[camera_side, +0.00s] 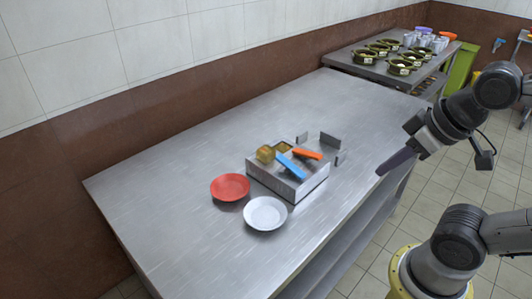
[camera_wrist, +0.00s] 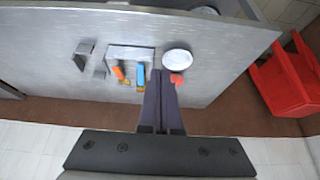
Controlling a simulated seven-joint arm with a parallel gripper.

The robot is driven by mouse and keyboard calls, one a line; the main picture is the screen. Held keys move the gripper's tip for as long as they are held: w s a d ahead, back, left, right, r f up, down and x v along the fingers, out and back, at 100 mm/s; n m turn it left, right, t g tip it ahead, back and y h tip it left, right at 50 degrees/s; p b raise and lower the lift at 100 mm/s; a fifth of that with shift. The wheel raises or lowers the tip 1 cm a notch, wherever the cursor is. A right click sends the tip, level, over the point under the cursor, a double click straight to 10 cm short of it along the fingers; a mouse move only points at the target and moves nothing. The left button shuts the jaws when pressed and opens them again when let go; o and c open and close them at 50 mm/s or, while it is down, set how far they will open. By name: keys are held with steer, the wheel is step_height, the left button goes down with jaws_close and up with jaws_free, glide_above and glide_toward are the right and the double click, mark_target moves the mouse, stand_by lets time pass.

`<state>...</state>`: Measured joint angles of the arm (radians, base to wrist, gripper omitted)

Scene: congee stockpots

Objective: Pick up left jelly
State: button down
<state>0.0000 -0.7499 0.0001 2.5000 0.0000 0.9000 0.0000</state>
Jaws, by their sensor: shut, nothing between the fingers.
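My gripper (camera_side: 381,172) is shut and empty, held in the air to the right of the metal box. In the wrist view its long dark fingers (camera_wrist: 161,76) lie together. No thing is clearly recognisable as jelly. A brown-yellow lump (camera_side: 265,154) sits at the back left of the metal box (camera_side: 297,191), and a yellowish patch (camera_side: 283,146) shows beside it. A blue-handled item (camera_side: 291,168) and an orange-handled item (camera_side: 307,154) lie across the box. They also show in the wrist view, the blue one (camera_wrist: 140,76) near the fingers and the orange one (camera_wrist: 118,72) farther left.
A red plate (camera_side: 230,187) and a white plate (camera_side: 265,213) lie left of and in front of the box. Grey upright metal pieces (camera_side: 330,140) stand behind it. Green pots (camera_side: 378,48) and cups fill a back counter. The steel table (camera_side: 165,200) is clear at left.

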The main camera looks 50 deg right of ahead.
steer(key=shift+c, duration=2.3)
jaws_free()
